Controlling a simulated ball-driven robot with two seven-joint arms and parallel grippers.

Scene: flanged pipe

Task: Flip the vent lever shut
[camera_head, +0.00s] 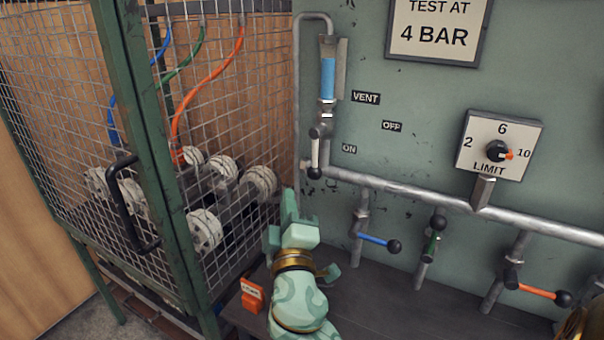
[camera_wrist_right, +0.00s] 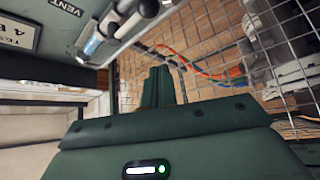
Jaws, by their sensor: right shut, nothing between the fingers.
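The vent lever (camera_head: 315,153) is a white handle with a black ball at its lower end. It hangs straight down from its valve on the panel pipe, beside the ON label (camera_head: 349,149). The OFF label (camera_head: 391,126) is up and to its right, and the VENT label (camera_head: 366,98) is above. My right gripper (camera_head: 289,201) is shut and empty, just below and left of the lever's ball, apparently apart from it. In the right wrist view its dark fingers (camera_wrist_right: 158,88) are together. My left gripper is not in view.
A green-framed mesh cage (camera_head: 160,160) holding the flanged pipe (camera_head: 205,230) stands close on the left. Blue (camera_head: 372,239), green (camera_head: 431,243) and orange (camera_head: 537,291) levers sit low on the panel to the right. A limit dial (camera_head: 498,151) is above them.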

